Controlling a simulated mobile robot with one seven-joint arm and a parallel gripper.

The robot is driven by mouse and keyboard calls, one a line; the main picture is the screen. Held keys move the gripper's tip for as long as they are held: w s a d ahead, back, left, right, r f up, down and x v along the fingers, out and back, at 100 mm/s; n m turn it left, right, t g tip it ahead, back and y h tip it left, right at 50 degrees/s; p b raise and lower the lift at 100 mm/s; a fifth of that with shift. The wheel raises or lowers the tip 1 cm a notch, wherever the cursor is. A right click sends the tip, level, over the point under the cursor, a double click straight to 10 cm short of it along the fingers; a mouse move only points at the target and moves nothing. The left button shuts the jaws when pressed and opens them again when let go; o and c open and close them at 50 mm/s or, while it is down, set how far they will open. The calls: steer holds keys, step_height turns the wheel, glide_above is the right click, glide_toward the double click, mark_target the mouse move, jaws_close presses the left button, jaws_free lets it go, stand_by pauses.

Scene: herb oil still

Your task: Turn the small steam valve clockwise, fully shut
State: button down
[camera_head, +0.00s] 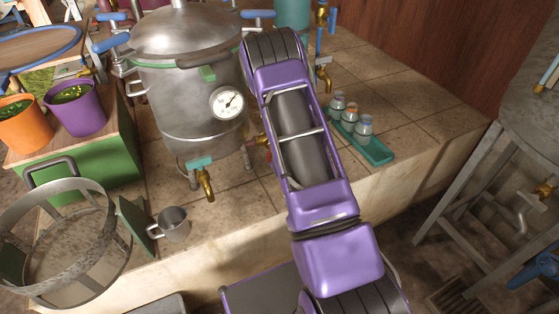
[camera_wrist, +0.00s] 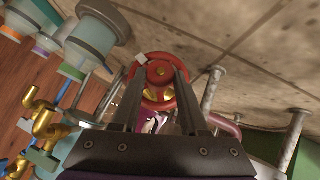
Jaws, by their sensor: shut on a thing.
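The small steam valve has a round red handwheel (camera_wrist: 162,57) with a brass centre and a pale tab at its upper left rim, seen in the wrist view. My gripper (camera_wrist: 158,84) is shut on the red handwheel, with one dark finger on each side. In the head view a bit of red and brass valve (camera_head: 262,140) shows low beside the steel still (camera_head: 188,85), left of my purple arm. My arm hides the gripper and most of the wheel there.
A pressure gauge (camera_head: 227,102) and a brass tap with a teal handle (camera_head: 203,175) are on the still. A teal tray (camera_head: 366,147) with several small jars stands right of my arm. A metal mug (camera_head: 172,224) stands at the front left on the tiles.

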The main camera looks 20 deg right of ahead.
steer(key=shift+d+f+m+y+p, duration=0.1)
steer(key=shift+d+m+y+p, duration=0.25)
steer(key=shift+m+y, duration=1)
steer(key=shift+d+f+m+y+p, duration=0.1)
steer(key=shift+d+m+y+p, duration=0.35)
steer(key=shift+y, duration=1.75)
steer(key=shift+d+f+m+y+p, duration=0.1)
steer(key=shift+d+m+y+p, duration=0.1)
steer(key=shift+m+y, duration=1.25)
steer(key=shift+r+n+y, duration=0.1)
steer(key=shift+n+y, duration=0.15)
steer(key=shift+y, duration=0.05)
steer(key=shift+c, duration=2.1)
jaws_free()
steer(key=p+v, duration=0.1)
steer(key=v, duration=1.6)
steer(key=shift+s, duration=0.2)
